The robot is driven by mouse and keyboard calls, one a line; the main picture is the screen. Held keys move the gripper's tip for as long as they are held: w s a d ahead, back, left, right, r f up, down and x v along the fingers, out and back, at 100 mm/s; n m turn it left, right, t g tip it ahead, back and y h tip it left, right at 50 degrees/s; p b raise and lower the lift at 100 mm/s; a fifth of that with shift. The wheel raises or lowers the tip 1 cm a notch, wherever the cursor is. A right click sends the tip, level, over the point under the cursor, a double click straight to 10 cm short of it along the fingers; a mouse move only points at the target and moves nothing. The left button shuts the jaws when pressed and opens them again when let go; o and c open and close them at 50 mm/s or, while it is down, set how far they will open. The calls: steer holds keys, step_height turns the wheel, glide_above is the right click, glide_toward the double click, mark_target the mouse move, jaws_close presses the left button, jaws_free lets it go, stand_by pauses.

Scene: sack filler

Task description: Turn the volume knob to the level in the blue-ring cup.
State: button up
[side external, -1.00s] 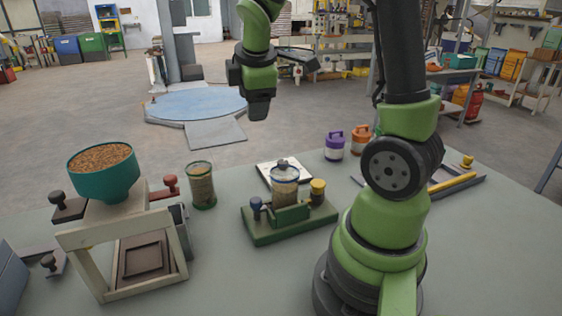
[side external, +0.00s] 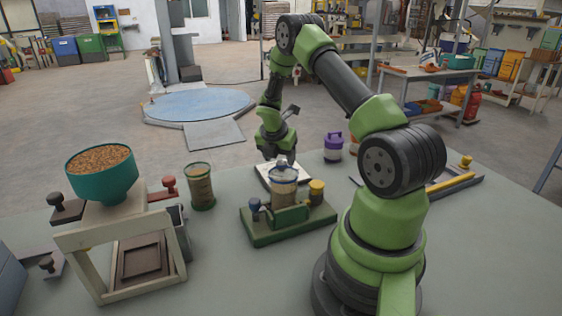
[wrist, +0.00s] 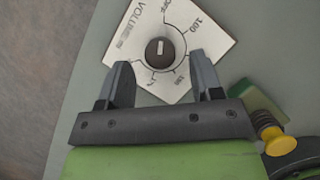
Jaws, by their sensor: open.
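In the wrist view, the black volume knob (wrist: 158,49) sits on a white dial plate (wrist: 205,28) printed with OFF, 100 and other marks too small to read surely. Its white line points up the picture, roughly toward OFF. My gripper (wrist: 162,66) is open, one finger on each side just short of the knob, holding nothing. In the side view, my gripper (side external: 280,154) is low over the dial plate (side external: 265,173). The blue-ring cup (side external: 284,190), clear and partly filled with grain, stands upright in a green holder in front of the plate. Its exact level is hard to read.
A green-based cup of grain (side external: 201,188) stands left of the green holder (side external: 257,234). A teal hopper (side external: 103,182) on a cream frame is far left. A purple-lidded container (side external: 333,147) stands behind right. A yellow knob (wrist: 272,135) lies close to my gripper's right.

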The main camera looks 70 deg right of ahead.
steer(key=shift+x, duration=1.25)
steer(key=c, duration=0.9)
